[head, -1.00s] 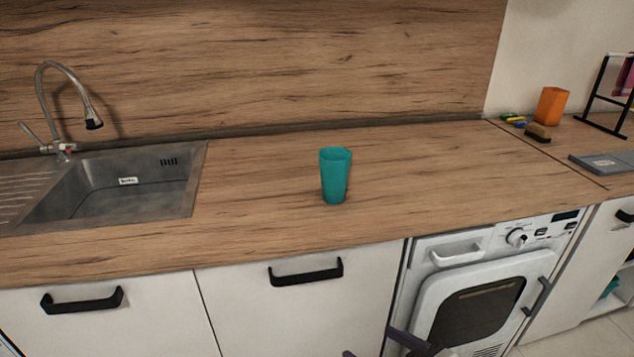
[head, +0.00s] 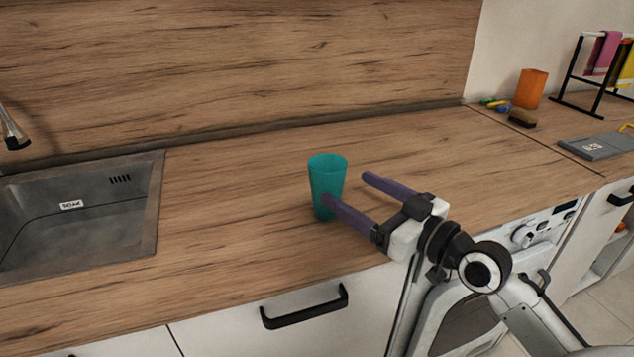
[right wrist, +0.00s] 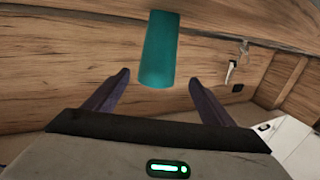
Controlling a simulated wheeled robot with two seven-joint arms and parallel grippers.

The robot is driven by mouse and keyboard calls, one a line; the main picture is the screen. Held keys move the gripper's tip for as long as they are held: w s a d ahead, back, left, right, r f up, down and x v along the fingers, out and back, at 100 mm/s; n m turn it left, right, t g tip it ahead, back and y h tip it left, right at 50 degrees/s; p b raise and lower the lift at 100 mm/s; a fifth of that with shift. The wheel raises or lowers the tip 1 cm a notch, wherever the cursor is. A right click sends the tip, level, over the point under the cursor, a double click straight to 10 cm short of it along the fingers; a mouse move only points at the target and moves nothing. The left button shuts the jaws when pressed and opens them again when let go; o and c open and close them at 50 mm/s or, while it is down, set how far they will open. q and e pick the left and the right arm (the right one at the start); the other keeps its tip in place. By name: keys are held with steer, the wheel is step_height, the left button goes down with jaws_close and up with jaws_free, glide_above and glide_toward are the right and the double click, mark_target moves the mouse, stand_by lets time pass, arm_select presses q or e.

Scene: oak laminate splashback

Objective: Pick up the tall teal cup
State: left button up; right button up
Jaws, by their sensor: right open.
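The tall teal cup (head: 326,180) stands upright on the wooden counter, right of the sink. My right gripper (head: 346,187) is open, its two purple fingers pointing left toward the cup. In the head view the nearer fingertip overlaps the cup's lower right side; I cannot tell if it touches. In the right wrist view the cup (right wrist: 160,50) appears ahead of the gap between the open fingers (right wrist: 158,82), with nothing held. My left gripper is not in view.
The sink (head: 80,215) with its tap (head: 12,130) is at the left. An orange cup (head: 530,88), a brush (head: 522,118), a grey flat item (head: 597,145) and a black rack (head: 590,80) stand far right. The counter around the teal cup is clear.

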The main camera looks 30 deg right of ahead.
mark_target(340, 183)
steer(key=w, duration=0.2)
steer(key=shift+w+a+r, duration=0.15)
steer(key=shift+w+a, duration=0.1)
steer(key=shift+w, duration=0.1)
steer(key=w, duration=0.3)
steer(key=w+p, duration=0.1)
steer(key=shift+w+f, duration=0.35)
steer(key=shift+w+a+f, duration=0.1)
steer(key=shift+w+a, duration=0.05)
steer(key=shift+w, duration=0.35)
steer(key=c, duration=1)
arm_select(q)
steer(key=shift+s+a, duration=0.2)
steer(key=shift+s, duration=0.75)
arm_select(e)
steer(key=shift+c, duration=0.5)
